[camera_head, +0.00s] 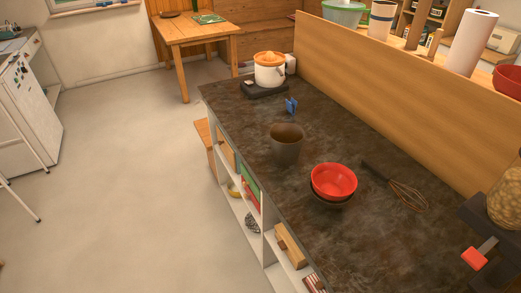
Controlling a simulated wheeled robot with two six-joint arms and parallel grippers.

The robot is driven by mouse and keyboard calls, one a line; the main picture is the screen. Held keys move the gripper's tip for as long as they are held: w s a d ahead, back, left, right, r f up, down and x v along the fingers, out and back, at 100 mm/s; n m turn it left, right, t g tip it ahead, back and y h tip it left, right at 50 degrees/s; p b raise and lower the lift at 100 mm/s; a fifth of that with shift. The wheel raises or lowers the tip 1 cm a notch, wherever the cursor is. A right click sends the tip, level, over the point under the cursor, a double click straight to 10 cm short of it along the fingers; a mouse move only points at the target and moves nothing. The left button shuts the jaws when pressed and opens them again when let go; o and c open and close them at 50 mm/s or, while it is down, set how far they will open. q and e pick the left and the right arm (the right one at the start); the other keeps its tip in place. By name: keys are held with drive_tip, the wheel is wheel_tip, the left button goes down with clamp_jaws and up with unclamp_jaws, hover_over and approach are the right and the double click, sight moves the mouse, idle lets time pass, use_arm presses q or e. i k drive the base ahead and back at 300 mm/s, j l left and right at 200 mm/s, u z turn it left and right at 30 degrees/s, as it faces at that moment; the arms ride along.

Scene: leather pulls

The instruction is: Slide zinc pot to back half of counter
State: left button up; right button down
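The zinc pot (286,148) is a dark grey, open-topped pot standing upright on the dark stone-look counter (330,240). It is close to the counter's left long edge, above the open shelves. A red bowl stacked in a darker bowl (333,182) stands to its right and nearer to me, with a small gap. Neither of my grippers shows in the head view.
A blue item (291,106) and a white-and-orange appliance (269,70) lie beyond the pot. A whisk (405,193) lies to the right, near the wooden partition (390,98). A jar (507,200) on a dark stand is at the right edge. Bare counter lies between pot and partition.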

sight(287, 139)
drive_tip(key=i+j, duration=0.1)
drive_tip(key=j, duration=0.3)
drive_tip(key=i+j+u, duration=0.1)
drive_tip(key=j, duration=0.25)
drive_tip(key=i+j, duration=0.15)
drive_tip(key=j, duration=0.25)
drive_tip(key=i+j+u, duration=0.1)
drive_tip(key=j, duration=0.3)
